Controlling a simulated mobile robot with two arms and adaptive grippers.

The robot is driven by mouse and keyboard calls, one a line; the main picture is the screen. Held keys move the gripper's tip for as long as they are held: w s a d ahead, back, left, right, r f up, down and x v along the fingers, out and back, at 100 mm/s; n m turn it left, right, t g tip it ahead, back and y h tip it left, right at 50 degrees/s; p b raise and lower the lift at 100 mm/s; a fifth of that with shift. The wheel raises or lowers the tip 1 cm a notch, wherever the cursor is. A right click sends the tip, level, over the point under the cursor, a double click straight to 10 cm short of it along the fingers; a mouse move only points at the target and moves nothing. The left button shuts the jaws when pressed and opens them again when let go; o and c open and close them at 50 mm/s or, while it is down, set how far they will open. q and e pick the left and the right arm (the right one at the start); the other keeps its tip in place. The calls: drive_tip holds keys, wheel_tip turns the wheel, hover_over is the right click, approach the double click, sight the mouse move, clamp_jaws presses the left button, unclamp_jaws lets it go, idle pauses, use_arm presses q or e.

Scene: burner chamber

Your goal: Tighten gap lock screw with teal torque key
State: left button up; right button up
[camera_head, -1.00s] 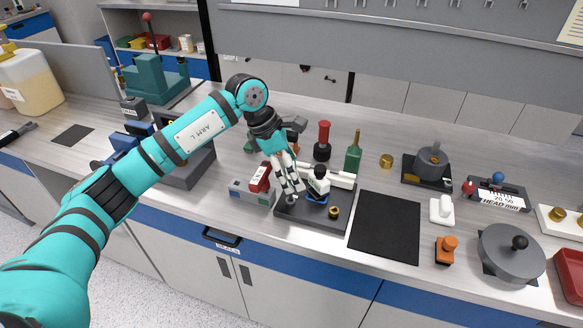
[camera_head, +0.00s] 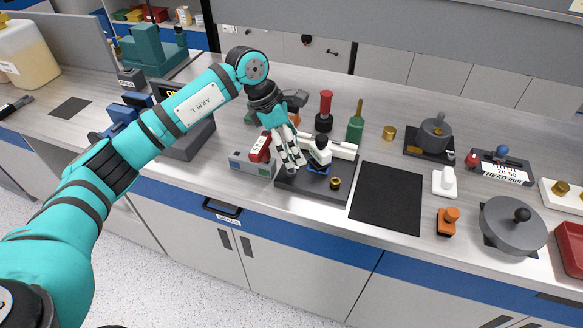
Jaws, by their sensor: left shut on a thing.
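My left gripper (camera_head: 291,160) comes down at the left part of a dark base plate (camera_head: 310,188) carrying a fixture with white arms (camera_head: 343,149), a black-topped white post (camera_head: 320,150), a blue part (camera_head: 318,169) and a brass knob (camera_head: 335,183). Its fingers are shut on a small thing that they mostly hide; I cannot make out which. No teal key shows clearly, and I cannot pick out the lock screw. A green-handled tool with a brass tip (camera_head: 356,125) stands upright behind the plate. My right gripper is out of view.
A red-handled tool (camera_head: 325,110) stands behind the fixture. A grey block with a red part (camera_head: 254,164) is close left of the plate. A black mat (camera_head: 388,198) lies to the right, clear. Beyond it are an orange part (camera_head: 447,221) and a round grey lid (camera_head: 512,226).

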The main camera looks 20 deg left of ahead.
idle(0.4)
use_arm(q)
drive_tip(key=shift+f+m+b, duration=0.15)
drive_tip(key=shift+m+b, duration=0.4)
drive_tip(key=shift+m, duration=0.05)
drive_tip(key=shift+m+g, duration=0.5)
drive_tip(key=shift+m, duration=0.1)
drive_tip(key=shift+b, duration=0.35)
drive_tip(key=shift+m+b, duration=0.35)
drive_tip(key=shift+m, duration=0.35)
drive_tip(key=shift+s+m+g, duration=0.1)
drive_tip(key=shift+m+g, duration=0.4)
